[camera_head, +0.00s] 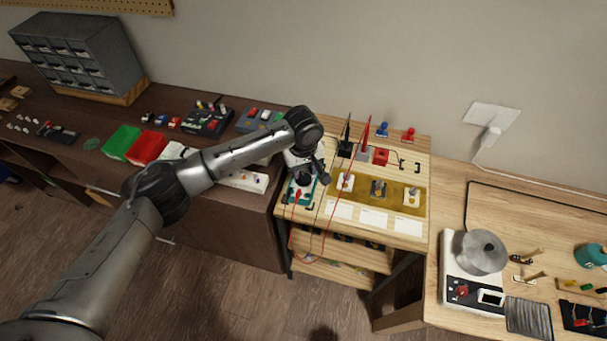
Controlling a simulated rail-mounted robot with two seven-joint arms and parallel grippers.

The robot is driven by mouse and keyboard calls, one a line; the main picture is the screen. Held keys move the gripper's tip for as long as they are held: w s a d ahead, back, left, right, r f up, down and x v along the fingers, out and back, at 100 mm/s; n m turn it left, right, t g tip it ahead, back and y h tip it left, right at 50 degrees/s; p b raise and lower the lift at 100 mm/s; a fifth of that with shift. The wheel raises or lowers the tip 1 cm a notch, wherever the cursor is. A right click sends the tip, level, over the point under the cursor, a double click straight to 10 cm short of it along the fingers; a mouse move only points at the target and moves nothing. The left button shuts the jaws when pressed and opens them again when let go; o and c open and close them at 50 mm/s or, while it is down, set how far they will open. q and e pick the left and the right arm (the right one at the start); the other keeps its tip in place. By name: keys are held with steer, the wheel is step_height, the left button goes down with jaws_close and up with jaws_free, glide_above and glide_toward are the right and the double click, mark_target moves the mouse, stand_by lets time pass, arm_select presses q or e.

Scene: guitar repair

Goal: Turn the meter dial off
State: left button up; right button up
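A small teal-edged meter (296,197) lies at the left front of the light wooden bench, with red and black leads running from it. My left arm reaches in from the lower left, and my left gripper (317,178) is over the meter, pointing down. The gripper and wrist cover much of the meter. The dial's setting is too small and hidden to read, and I cannot tell whether the fingers touch it. The fingers are too small to show whether they are open or shut. My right gripper is not in view.
Black and red probes (364,133) stand upright behind the meter. A mustard-coloured panel (397,205) with small parts lies to its right. A drawer cabinet (77,55) and coloured bins (147,148) are on the dark bench at left. A winding machine (475,270) stands at lower right.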

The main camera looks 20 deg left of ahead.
mark_target(304, 178)
arm_select(q)
steer(key=shift+f, duration=1.15)
steer(key=shift+c, duration=0.3)
jaws_close()
